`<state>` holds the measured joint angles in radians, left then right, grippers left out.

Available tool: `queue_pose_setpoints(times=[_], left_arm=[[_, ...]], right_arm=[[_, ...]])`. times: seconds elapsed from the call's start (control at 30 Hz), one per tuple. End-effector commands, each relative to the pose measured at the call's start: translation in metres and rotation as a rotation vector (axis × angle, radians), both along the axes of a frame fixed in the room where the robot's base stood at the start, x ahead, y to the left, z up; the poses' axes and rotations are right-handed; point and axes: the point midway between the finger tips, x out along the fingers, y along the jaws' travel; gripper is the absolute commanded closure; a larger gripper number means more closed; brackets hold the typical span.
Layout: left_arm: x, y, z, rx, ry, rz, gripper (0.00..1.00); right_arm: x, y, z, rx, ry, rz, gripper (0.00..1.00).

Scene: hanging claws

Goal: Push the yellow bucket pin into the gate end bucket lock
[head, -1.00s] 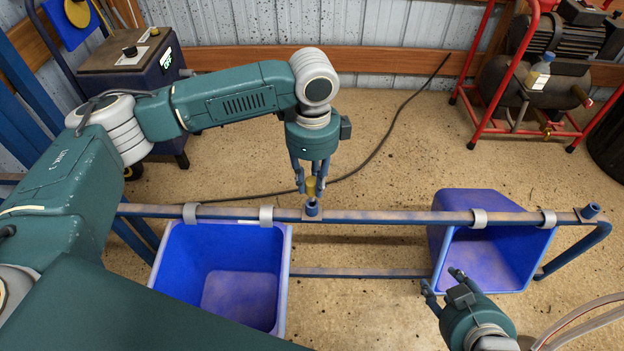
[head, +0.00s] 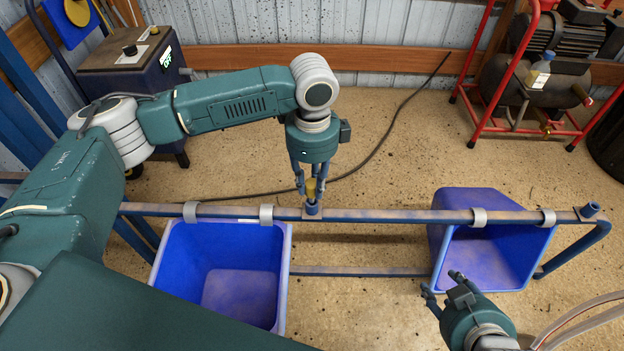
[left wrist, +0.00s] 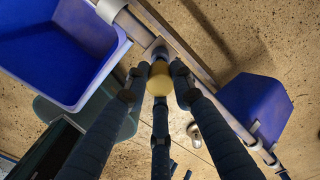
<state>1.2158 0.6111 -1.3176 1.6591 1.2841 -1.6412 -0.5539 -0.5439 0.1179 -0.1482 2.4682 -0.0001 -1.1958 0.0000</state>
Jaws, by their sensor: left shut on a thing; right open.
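The yellow pin (head: 311,187) is upright between the fingers of my left gripper (head: 311,190), which is shut on it. In the left wrist view the pin's round yellow top (left wrist: 160,79) shows between the fingers. Directly below it is a blue tube-shaped lock (head: 312,208) on the rail, between the two buckets. The pin's lower end is at the lock's mouth; how far it is in is hidden by the fingers. A second similar lock (head: 590,211) stands at the rail's right end, empty as far as I see. My right gripper (head: 443,282) is open and empty at lower right.
A blue bucket (head: 161,262) hangs from the rail (head: 380,217) on the left by grey clips. Another blue bucket (head: 437,238) hangs tipped on the right. A red-framed compressor (head: 530,80) stands at the back right. A dark hose lies on the open floor behind the rail.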

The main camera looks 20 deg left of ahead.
Motion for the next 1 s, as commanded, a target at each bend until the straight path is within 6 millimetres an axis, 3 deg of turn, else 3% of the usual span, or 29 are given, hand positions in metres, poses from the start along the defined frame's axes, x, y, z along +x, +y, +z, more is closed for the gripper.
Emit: queue_pose_setpoints(times=[1.0], left_arm=[[0.000, 0.000, -0.031, 0.000, 0.000, -0.001, 1.00]], right_arm=[[-0.007, -0.002, -0.004, -0.006, 0.029, -0.003, 0.55]])
